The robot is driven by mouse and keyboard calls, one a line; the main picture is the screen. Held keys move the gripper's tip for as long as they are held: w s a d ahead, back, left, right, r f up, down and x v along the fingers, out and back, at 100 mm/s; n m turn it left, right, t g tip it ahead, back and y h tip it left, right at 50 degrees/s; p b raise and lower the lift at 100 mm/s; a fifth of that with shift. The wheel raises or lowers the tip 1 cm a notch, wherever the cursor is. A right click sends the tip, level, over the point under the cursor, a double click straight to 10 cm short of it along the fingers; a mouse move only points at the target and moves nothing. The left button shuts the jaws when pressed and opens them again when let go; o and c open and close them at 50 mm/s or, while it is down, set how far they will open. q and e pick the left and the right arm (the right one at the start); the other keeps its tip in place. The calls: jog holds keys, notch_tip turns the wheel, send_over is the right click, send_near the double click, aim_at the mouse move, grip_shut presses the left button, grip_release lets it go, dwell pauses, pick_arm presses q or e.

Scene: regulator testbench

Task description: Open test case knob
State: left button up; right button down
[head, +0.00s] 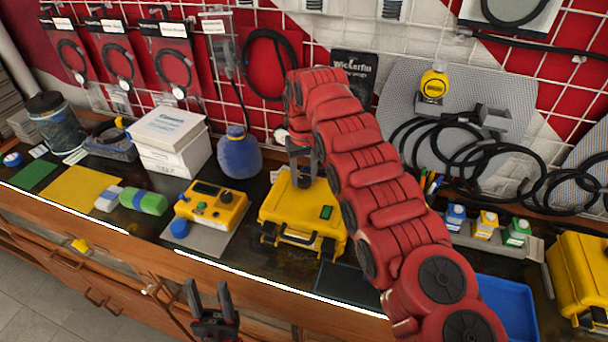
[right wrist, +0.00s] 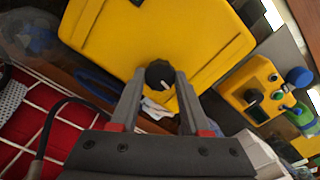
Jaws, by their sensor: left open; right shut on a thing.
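The yellow test case (head: 283,215) stands closed on the dark bench top in the middle of the head view. It also fills the top of the right wrist view (right wrist: 190,35). Its round black knob (right wrist: 159,74) has a white mark and sits between the fingertips of my right gripper (head: 304,180). This gripper reaches down from above and is shut on the knob; in the head view the fingers largely hide the knob. My left gripper (head: 213,309) is open and empty, low in front of the bench edge.
A yellow regulator tester (head: 212,206) is left of the case, with a blue round flask (head: 239,155) and white boxes (head: 170,138) behind. A blue tray (head: 507,305) and another yellow case (head: 580,275) are at the right. My right arm covers much of the bench centre.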

aim_at(304, 179)
jog(key=shift+n, duration=1.1)
jog(key=shift+c, duration=1.9)
grip_release()
jog(key=shift+a+r, duration=0.1)
jog(key=shift+r, duration=0.5)
notch_tip(304, 179, up, 3)
jog(key=shift+r+p, duration=0.15)
jog(key=shift+p, duration=0.75)
notch_tip(304, 179, up, 13)
jog(key=p, duration=1.3)
